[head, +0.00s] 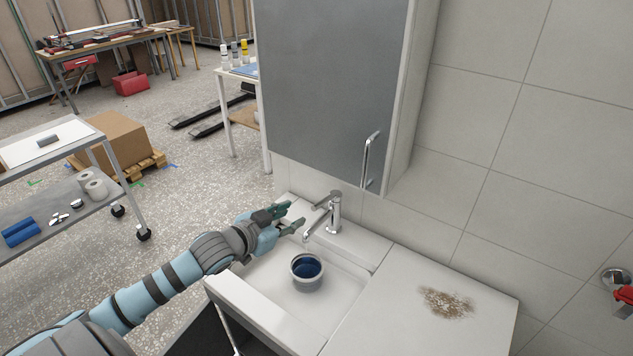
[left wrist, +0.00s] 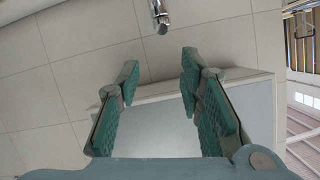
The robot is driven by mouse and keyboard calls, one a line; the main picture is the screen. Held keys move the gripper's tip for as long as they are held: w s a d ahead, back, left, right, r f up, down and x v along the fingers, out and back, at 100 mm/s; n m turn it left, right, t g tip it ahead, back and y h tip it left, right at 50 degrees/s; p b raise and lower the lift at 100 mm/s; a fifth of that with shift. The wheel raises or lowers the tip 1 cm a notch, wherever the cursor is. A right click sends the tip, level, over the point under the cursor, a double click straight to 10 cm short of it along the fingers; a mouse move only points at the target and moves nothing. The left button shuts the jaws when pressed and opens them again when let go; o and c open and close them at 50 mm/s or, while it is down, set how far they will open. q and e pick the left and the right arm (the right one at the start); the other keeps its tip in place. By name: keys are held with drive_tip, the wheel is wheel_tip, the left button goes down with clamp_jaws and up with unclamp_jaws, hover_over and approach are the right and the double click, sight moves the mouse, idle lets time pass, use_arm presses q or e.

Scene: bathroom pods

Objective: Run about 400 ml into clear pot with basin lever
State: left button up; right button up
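The clear pot (head: 306,284) stands upright in the white basin (head: 262,283), below the tap spout. Dark blue shows inside it; I cannot read a fill level. The chrome basin tap (head: 335,212) stands at the basin's back edge, with its lever (head: 322,202) at the top. I cannot make out a water stream. My left gripper (head: 296,215) is open and empty, just left of the tap and apart from it. In the left wrist view its fingers (left wrist: 159,72) are spread, with a chrome tap part (left wrist: 159,16) beyond the gap. My right gripper is not in view.
A grey-fronted cabinet (head: 330,85) with a chrome handle (head: 370,158) hangs above the basin. The counter (head: 400,315) at right carries a brown stain (head: 446,302). A red-handled fitting (head: 622,295) is at the right edge. A trolley (head: 60,225) stands at left.

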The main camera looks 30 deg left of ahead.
sight(313, 208)
use_arm(q)
drive_tip(key=b+x, duration=0.1)
drive_tip(key=x, duration=0.4)
drive_tip(key=b+x, duration=0.2)
drive_tip(key=x, duration=0.3)
drive_tip(key=f+b+x, duration=0.1)
drive_tip(key=x, duration=0.3)
drive_tip(key=shift+w+a+f, duration=0.15)
drive_tip(key=shift+a+f, duration=0.1)
drive_tip(key=shift+n, duration=0.3)
clamp_jaws()
